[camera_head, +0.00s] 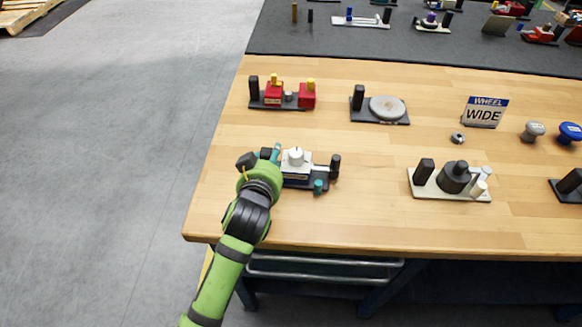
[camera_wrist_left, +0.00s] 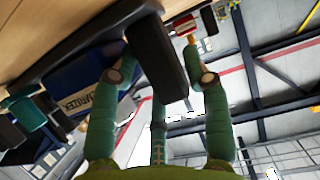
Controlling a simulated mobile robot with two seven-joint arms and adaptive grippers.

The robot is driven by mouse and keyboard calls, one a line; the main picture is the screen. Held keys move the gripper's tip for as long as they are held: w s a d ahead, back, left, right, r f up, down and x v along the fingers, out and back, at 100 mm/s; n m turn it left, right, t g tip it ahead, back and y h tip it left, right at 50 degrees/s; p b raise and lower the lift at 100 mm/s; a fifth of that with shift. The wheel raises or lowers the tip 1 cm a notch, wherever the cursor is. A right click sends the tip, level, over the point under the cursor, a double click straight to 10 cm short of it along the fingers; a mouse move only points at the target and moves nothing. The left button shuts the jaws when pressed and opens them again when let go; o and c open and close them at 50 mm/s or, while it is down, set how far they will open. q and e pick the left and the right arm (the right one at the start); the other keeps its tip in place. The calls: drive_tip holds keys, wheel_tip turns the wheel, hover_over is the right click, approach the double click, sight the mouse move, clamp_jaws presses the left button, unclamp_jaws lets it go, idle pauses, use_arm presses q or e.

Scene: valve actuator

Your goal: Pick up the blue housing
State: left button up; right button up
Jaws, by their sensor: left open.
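The blue housing (camera_head: 297,181) with a white top sits on a dark base at the left front of the wooden table. My left arm partly hides it. My left gripper (camera_head: 262,160) is at the housing's left end, close to the table. In the left wrist view its green fingers (camera_wrist_left: 158,105) are spread, with a black post (camera_wrist_left: 158,55) between or just beyond them. Whether the fingers touch the post or housing cannot be told. My right gripper is not in view.
A red two-block fixture (camera_head: 285,96) stands behind, and a disc fixture (camera_head: 387,108) to its right. A white-based fixture (camera_head: 450,188) with black parts is at right. A sign (camera_head: 486,112) stands farther back.

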use_arm(q)
drive_tip(key=shift+s, duration=0.1)
clamp_jaws()
wheel_tip(320, 180, up, 9)
drive_tip(key=shift+f, duration=3.95)
